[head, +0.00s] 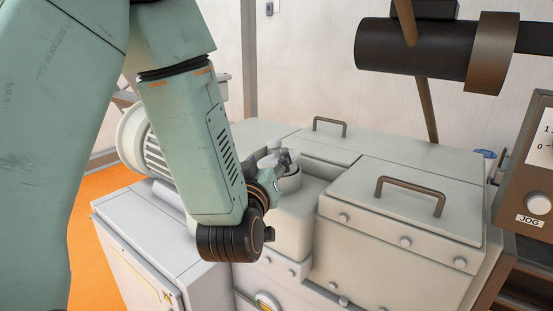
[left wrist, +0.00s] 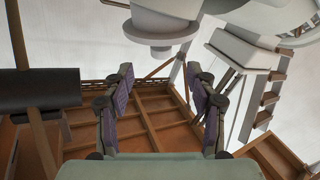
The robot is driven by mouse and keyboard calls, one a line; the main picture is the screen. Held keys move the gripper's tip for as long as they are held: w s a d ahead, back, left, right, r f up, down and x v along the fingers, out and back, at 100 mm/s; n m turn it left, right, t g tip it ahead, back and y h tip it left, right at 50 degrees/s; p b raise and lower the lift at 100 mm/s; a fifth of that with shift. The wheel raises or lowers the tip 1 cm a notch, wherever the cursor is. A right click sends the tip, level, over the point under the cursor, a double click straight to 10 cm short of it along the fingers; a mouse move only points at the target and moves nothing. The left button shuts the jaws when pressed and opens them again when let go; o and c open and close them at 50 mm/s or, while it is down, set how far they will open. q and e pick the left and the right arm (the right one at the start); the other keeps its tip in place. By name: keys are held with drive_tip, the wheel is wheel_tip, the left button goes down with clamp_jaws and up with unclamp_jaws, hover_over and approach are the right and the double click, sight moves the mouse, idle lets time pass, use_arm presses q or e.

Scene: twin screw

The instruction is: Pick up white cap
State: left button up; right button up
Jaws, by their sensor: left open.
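My arm and gripper hide part of the neck area. My right gripper is not in view.
The machine's pale lids carry brown handles (head: 410,184). A raised box stands right of the gripper. A dark cylinder (head: 412,47) and brown rod are at the upper right. A control panel (head: 530,175) is at the right edge. The left wrist view shows a brown lattice (left wrist: 160,122).

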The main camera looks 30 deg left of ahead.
sight(276, 150)
use_arm(q)
drive_tip(key=w, duration=0.3)
drive_tip(key=shift+w+f+p, duration=0.3)
drive_tip(key=shift+w+p, duration=0.05)
drive_tip(key=shift+p, duration=0.05)
drive_tip(key=shift+w+a+f+p, duration=0.15)
drive_tip(key=shift+w+a+p, duration=0.45)
drive_tip(key=shift+w+a, duration=0.5)
drive_tip(key=shift+a, duration=0.4)
drive_tip(key=shift+w, duration=0.25)
drive_tip(key=shift+w+d+f, duration=0.15)
drive_tip(key=shift+w+d, duration=0.25)
drive_tip(key=shift+w, duration=0.2)
drive_tip(key=shift+c, duration=0.7)
drive_tip(key=shift+s+a, duration=0.4)
drive_tip(key=shift+s, duration=0.1)
drive_tip(key=c, duration=0.4)
drive_tip(key=shift+w+d, duration=0.25)
drive_tip(key=shift+d, duration=0.05)
drive_tip(key=c, duration=0.5)
drive_tip(key=shift+s+a, duration=0.1)
drive_tip(key=shift+a, duration=0.05)
clamp_jaws()
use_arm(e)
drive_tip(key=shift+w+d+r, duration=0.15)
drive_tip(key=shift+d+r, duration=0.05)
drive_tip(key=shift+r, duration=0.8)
